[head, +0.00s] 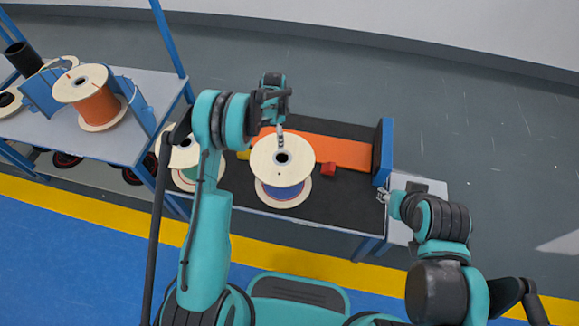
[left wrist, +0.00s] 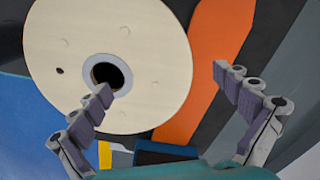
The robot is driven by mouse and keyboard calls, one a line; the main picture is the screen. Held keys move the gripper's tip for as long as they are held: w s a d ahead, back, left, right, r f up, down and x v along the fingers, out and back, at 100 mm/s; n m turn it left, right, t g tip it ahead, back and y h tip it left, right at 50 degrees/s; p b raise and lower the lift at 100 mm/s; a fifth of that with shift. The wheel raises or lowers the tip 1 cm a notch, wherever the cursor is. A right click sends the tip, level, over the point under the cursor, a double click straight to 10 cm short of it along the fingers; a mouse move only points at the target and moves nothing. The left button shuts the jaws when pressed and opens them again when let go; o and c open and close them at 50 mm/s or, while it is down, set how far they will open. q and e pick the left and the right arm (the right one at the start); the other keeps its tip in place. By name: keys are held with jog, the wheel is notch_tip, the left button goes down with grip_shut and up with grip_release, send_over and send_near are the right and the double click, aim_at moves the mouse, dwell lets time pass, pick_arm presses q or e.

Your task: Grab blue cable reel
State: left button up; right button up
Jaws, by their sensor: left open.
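The blue cable reel (head: 283,163) stands on the dark table top, its round wooden flange facing up and blue cable showing below. My left gripper (head: 281,136) is over the flange's far side. In the left wrist view the reel's flange (left wrist: 130,40) fills the upper left. My left gripper (left wrist: 163,79) is open there: one finger overlaps the dark centre hole, the other lies outside the flange's rim. I cannot tell whether the fingertip is inside the hole or above it. My right gripper (head: 384,197) is near the table's right end, away from the reel; its opening is too small to judge.
A green cable reel (head: 185,153) stands to the left, partly behind my left arm. A small red block (head: 328,169) and an orange strip (head: 340,152) lie beside the blue reel. A blue upright plate (head: 383,150) closes the table's right end. An orange reel (head: 92,103) stands on a cart.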

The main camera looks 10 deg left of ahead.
pick_arm(q)
notch_tip(320, 180, down, 7)
jog(key=b, duration=0.2)
jog(key=shift+s+d+r+b, duration=0.15)
jog(key=shift+r+b, duration=0.05)
jog(key=shift+b, duration=0.2)
jog(key=shift+r, duration=0.15)
jog(key=shift+c, duration=0.9)
jog(key=c, duration=1.6)
